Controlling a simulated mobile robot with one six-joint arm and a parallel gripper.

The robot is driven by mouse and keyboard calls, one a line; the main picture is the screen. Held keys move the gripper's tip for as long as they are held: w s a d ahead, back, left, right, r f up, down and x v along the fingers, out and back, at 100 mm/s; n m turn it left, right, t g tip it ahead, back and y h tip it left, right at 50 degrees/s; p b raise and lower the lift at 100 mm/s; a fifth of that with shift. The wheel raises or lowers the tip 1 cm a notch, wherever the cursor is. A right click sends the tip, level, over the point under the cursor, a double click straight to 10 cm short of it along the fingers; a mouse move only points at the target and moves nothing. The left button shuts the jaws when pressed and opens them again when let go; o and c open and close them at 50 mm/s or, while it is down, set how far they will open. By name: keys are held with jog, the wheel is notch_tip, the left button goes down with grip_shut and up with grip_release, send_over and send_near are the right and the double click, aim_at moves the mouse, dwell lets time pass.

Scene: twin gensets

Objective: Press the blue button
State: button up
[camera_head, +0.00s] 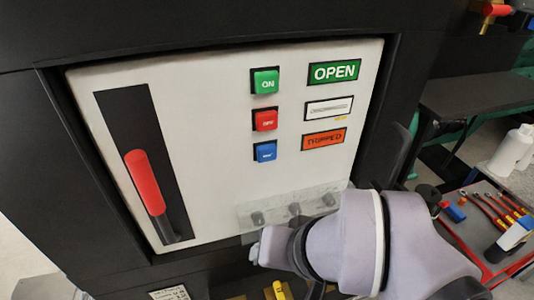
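The blue button (265,151) sits on the pale panel (205,120), lowest in a column of three square buttons. The red button (264,120) is just above it and the green ON button (265,82) is at the top. The blue button is in plain sight and nothing touches it. My pale arm comes in from the lower right, and its near end is below the blue button, over the panel's lower edge. I cannot make out gripper fingers there, so its opening does not show.
A red-handled lever (145,182) stands in a black slot on the panel's left. Labels OPEN (334,73) and TRIPPED (324,140) are right of the buttons. A clear cover (275,208) over dark knobs lies low. A red tool cart (470,235) stands at right.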

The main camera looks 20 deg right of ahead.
jog(key=shift+c, duration=0.5)
grip_shut()
dwell(1.3)
